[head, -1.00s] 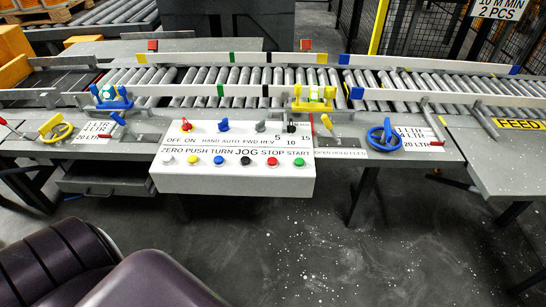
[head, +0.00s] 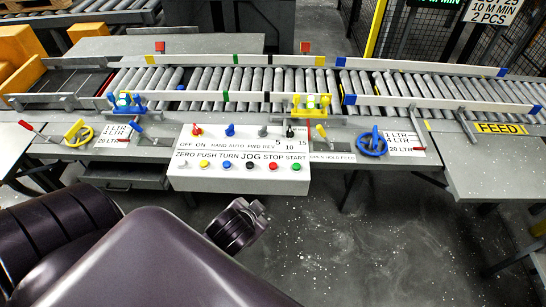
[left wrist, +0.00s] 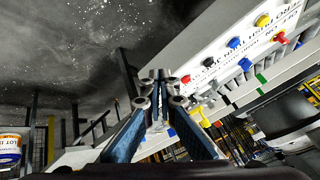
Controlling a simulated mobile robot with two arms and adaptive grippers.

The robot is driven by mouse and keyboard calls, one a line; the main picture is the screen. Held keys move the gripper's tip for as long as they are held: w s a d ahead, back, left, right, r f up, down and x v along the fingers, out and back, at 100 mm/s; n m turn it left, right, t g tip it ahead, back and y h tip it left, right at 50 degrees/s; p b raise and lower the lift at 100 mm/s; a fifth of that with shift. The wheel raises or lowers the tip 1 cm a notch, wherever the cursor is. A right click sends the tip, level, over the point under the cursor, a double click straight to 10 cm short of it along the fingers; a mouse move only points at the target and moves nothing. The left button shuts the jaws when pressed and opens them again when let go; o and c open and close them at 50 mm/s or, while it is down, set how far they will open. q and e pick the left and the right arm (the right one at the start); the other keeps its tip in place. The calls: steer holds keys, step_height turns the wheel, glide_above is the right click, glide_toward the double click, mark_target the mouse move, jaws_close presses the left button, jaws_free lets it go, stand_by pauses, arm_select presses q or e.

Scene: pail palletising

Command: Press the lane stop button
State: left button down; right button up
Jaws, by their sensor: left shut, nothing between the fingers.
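The lane stop button is the red button (head: 273,166) under the word STOP on the white control box (head: 240,183). It sits between a black button (head: 250,165) and a green button (head: 296,167). In the left wrist view the red button (left wrist: 186,79) shows just right of my fingertips. My left gripper (left wrist: 160,76) is shut and empty, apparently short of the box; I cannot tell the exact gap. In the head view my left arm reaches in below the box, and the fingers cannot be made out. My right gripper is in neither view.
Knobs, including a red one (head: 196,131), stand on the box's top. A blue handwheel (head: 371,143) is to its right and a yellow one (head: 78,133) to its left. The roller conveyor (head: 270,85) runs behind. The floor at right front is clear.

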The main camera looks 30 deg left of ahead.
arm_select(q)
steer(key=w+a+r+m+t+y, duration=0.1)
steer(key=w+a+r+m+t, duration=0.15)
steer(key=w+r, duration=0.4)
steer(key=w+a+r+m+t+y, duration=0.1)
steer(key=w+a+r+t+y, duration=0.1)
steer(key=w+a+r+t, duration=0.35)
steer(key=w+d+r+m+t+h, duration=0.2)
steer(key=w+d+r+m+h, duration=0.1)
steer(key=w+d+m+h, duration=0.4)
steer(key=w+d+r+m+t+h, duration=0.1)
steer(key=w+d+r+m+h, duration=0.15)
steer(key=w+m, duration=0.45)
steer(key=s+a+f+m+g, duration=0.1)
steer(key=a+f+m+g, duration=0.3)
steer(key=f, duration=0.4)
steer(key=s+a+f+m+g+y, duration=0.1)
steer(key=s+a+f+m+g, duration=0.1)
steer(key=a+f+m+g, duration=0.3)
steer(key=a+f+m, duration=0.1)
steer(key=a+f, duration=0.2)
steer(key=shift+s+m, duration=0.15)
steer(key=shift+m, duration=0.2)
steer(key=shift+f, duration=0.1)
